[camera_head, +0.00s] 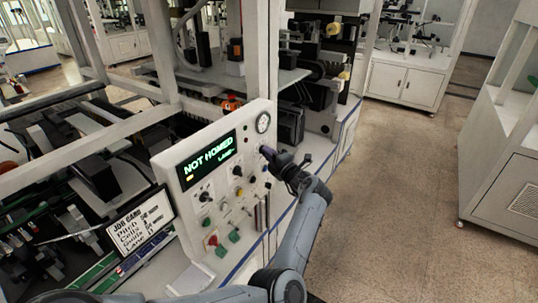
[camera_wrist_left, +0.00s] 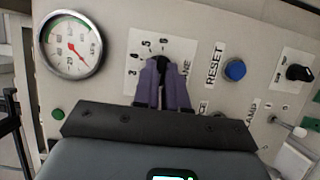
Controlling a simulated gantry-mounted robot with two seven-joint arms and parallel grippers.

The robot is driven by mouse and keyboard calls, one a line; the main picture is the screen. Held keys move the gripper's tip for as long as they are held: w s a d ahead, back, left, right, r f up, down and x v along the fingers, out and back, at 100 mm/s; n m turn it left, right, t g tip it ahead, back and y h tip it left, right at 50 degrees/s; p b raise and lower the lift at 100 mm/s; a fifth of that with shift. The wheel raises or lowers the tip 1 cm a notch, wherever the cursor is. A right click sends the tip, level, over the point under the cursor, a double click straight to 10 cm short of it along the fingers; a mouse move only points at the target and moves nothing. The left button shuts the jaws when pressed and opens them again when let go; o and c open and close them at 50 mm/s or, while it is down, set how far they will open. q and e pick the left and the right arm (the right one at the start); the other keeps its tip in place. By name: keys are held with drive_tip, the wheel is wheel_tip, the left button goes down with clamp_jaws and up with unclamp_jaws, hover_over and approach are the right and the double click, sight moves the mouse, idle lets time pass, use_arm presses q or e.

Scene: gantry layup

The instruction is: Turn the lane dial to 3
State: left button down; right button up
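The lane dial (camera_wrist_left: 162,62) is a small black knob on a pale plate with numbers around it, in the wrist view. My left gripper (camera_wrist_left: 163,72) has its two purple fingers close together on either side of the knob, and they appear to hold it. The fingers hide part of the plate and its lane label, and I cannot tell which number the knob points to. In the head view my left gripper (camera_head: 268,153) is at the upper right of the white control panel (camera_head: 226,243), just below the gauge. My right gripper is not in view.
A round gauge (camera_wrist_left: 70,45) is left of the dial. A blue reset button (camera_wrist_left: 235,70) and another black knob (camera_wrist_left: 299,73) are to its right. The panel display (camera_head: 209,158) reads NOT HOMED. A job card (camera_head: 139,228) stands left of the panel. Open floor lies to the right.

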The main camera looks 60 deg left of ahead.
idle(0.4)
use_arm(q)
drive_tip(key=shift+w+a+r+m+g+h+b, duration=0.15)
drive_tip(key=shift+m+g+h+b, duration=0.55)
drive_tip(key=shift+m+b, duration=0.85)
drive_tip(key=shift+w+d+r+m+g+h+b, duration=0.1)
drive_tip(key=shift+m+g+h+b, duration=0.6)
drive_tip(key=shift+m, duration=1.4)
drive_tip(key=shift+w+a+r+m+g+h+b, duration=0.15)
drive_tip(key=shift+m+g+h+b, duration=0.15)
drive_tip(key=shift+m+h+b, duration=1.25)
drive_tip(key=shift+s+m+y, duration=0.1)
drive_tip(key=shift+m+y, duration=0.2)
drive_tip(key=shift+y, duration=0.25)
drive_tip(key=c, duration=1.2)
unclamp_jaws()
